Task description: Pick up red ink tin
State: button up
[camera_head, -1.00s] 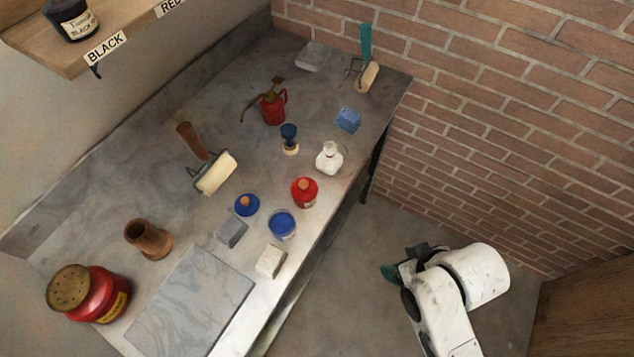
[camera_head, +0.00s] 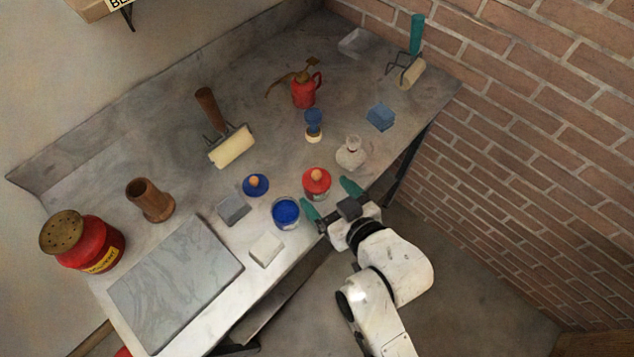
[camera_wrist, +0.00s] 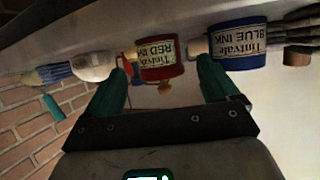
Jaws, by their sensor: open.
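The red ink tin (camera_head: 316,186) stands upright near the front edge of the workbench, with a tan knob on its lid. In the wrist view the tin (camera_wrist: 160,60) appears upside down, its "RED INK" label facing me. My gripper (camera_head: 326,193) is open and empty, its green fingers pointing at the tin from the front edge. In the wrist view the tin lies between the lines of the two fingers (camera_wrist: 163,68), at or just beyond the tips. I cannot tell whether either finger touches it.
An open blue ink tin (camera_head: 286,213) stands close left of my gripper; its lid (camera_head: 256,185) lies behind. A white bottle (camera_head: 351,154) stands right of the red tin. A pale block (camera_head: 266,250) and grey block (camera_head: 233,209) lie left. A brick wall (camera_head: 540,130) bounds the right.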

aim_at(316, 181)
jog(key=shift+r+p+x, duration=0.15)
jog(key=shift+p+x, duration=0.1)
jog(key=shift+x, duration=1.1)
jog(key=shift+r+p+x, duration=0.1)
jog(key=shift+p+x, duration=0.15)
jog(key=shift+x, duration=1.1)
jog(key=shift+w+a, duration=0.1)
jog(key=c, duration=1.2)
jog(key=shift+c, duration=0.2)
jog(key=shift+r, duration=0.15)
